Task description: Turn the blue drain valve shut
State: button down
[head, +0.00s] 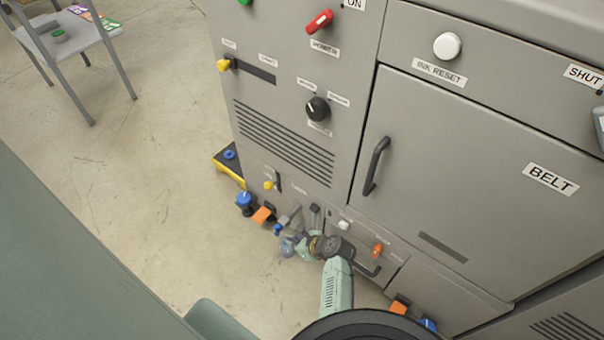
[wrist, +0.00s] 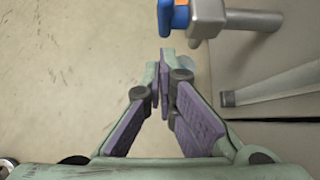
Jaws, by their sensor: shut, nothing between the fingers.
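The blue valve handle (wrist: 179,16) is at the top of the wrist view, on the end of a grey metal pipe (wrist: 225,20) that comes out of the machine on the right. In the head view the blue handle (head: 278,229) looks small, low by the machine's foot. My gripper (wrist: 166,56) is shut and empty, its fingertips just below the handle in the wrist picture, with a small gap showing. In the head view my gripper (head: 288,246) is beside the pipe, and my arm hides part of the machine's lower front.
The grey machine front (head: 300,160) rises close by on the right. Another blue knob (head: 245,199) and an orange pedal (head: 263,215) are left of the pipe. A grey bar (wrist: 270,90) juts near my gripper. Open floor (head: 150,220) lies left.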

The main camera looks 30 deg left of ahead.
aim_at(278, 234)
jog(key=shift+w+a+r, duration=0.15)
jog(key=shift+a, duration=1.45)
jog(key=shift+r+p, duration=0.2)
jog(key=shift+p, duration=0.2)
jog(key=shift+w+a+r, duration=0.1)
jog(key=shift+h+p, duration=0.3)
